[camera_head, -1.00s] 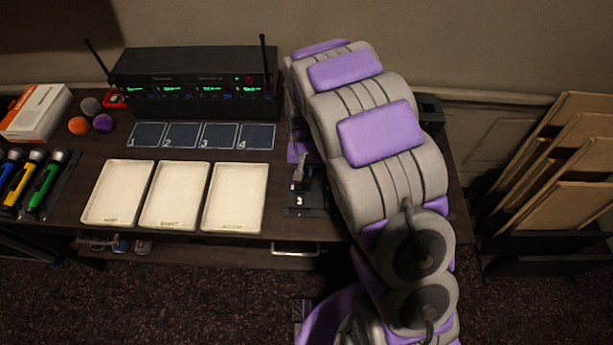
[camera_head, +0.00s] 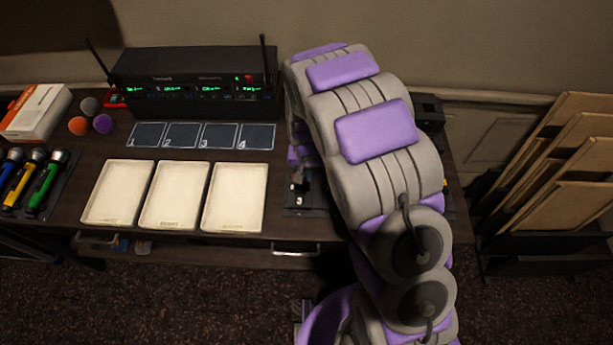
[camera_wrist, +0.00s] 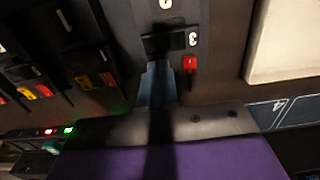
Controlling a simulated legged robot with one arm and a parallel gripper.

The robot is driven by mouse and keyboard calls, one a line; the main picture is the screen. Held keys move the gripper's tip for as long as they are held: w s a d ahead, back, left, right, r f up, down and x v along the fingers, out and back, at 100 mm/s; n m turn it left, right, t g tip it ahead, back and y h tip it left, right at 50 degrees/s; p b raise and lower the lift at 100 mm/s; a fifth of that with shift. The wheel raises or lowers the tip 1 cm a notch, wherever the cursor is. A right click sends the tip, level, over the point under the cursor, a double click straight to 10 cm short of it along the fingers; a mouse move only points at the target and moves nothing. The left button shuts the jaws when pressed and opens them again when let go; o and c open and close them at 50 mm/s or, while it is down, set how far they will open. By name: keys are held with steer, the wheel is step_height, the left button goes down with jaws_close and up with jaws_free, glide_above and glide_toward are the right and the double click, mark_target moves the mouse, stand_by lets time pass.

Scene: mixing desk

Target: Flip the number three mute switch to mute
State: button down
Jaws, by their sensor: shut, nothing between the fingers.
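Left of the panel stand white trays (camera_head: 234,226) and numbered mats (camera_head: 220,136). A black receiver unit (camera_head: 195,67) with antennas stands behind. In the wrist view, equipment with red and yellow controls (camera_wrist: 107,78) lies to the left. Microphones (camera_head: 43,185) lie far left.

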steer(key=shift+f, duration=0.2)
steer(key=shift+r, duration=0.15)
steer(key=shift+r+p, duration=1.3)
steer(key=shift+r, duration=2.05)
steer(key=s+d+r, duration=0.9)
steer(key=s+r, duration=0.4)
steer(key=r, duration=0.2)
steer(key=s+d+r+g, duration=0.1)
steer(key=s+d+r, duration=0.1)
steer(key=s, duration=0.7)
steer(key=s+d+r, duration=0.3)
steer(key=s+r, duration=0.1)
steer(key=s, duration=0.6)
steer(key=shift+s+g, duration=0.15)
steer(key=shift+g, duration=0.25)
